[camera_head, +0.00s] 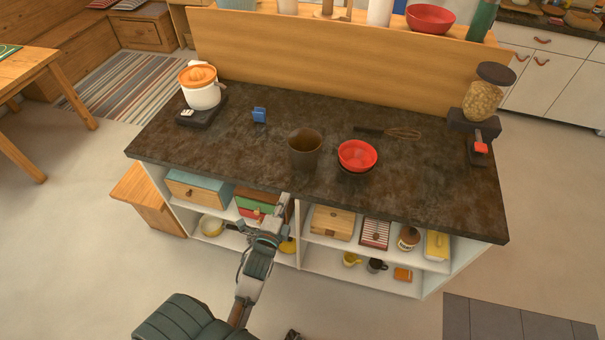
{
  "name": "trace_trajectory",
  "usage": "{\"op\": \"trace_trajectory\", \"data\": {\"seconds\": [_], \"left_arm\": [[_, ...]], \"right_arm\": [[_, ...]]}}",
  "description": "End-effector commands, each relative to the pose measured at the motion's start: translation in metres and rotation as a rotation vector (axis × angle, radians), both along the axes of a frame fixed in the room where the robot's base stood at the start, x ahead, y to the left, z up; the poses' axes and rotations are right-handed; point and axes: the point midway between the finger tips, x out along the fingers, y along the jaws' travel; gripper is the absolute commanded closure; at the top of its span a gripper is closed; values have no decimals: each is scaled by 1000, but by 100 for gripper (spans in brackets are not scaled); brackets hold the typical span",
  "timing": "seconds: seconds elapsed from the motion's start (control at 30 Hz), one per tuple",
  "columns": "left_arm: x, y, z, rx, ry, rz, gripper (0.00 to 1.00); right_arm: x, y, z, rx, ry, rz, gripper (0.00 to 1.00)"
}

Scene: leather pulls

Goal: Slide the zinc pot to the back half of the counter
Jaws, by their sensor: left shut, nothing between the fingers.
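A dark brownish-grey pot (304,150), which I take to be the zinc pot, stands upright on the dark stone counter (240,150), near the middle and towards the front edge. My left gripper (284,203) is shut and empty. It is at the counter's front edge, below and slightly left of the pot in the picture, and appears apart from it. My right gripper is not clearly visible.
A red bowl (357,154) is close right of the pot. A whisk (395,132) lies behind the bowl, and a small blue item (259,115) is back left. A juicer (202,88) and grinder (485,92) stand at the ends. Counter behind the pot looks clear, up to a wooden panel (330,58).

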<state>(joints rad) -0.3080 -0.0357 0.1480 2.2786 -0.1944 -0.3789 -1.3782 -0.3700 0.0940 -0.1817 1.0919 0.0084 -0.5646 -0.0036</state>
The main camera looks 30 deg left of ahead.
Motion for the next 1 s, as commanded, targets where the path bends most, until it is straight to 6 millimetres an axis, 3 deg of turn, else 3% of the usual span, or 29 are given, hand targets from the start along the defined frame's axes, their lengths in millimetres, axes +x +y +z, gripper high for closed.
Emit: {"op": "trace_trajectory", "data": {"seconds": [0.17,0.6,0.8,1.0], "left_arm": [[23,7,2,-1,-4,0,100],[110,26,1,-4,-2,-1,100],[129,29,1,-3,-2,-1,100],[134,32,0,-3,-1,-1,100]], "right_arm": [[-1,1,1,-2,1,0,60],[0,1,0,-2,1,0,60],[1,2,1,-2,1,1,60],[2,0,1,-4,0,1,60]]}}
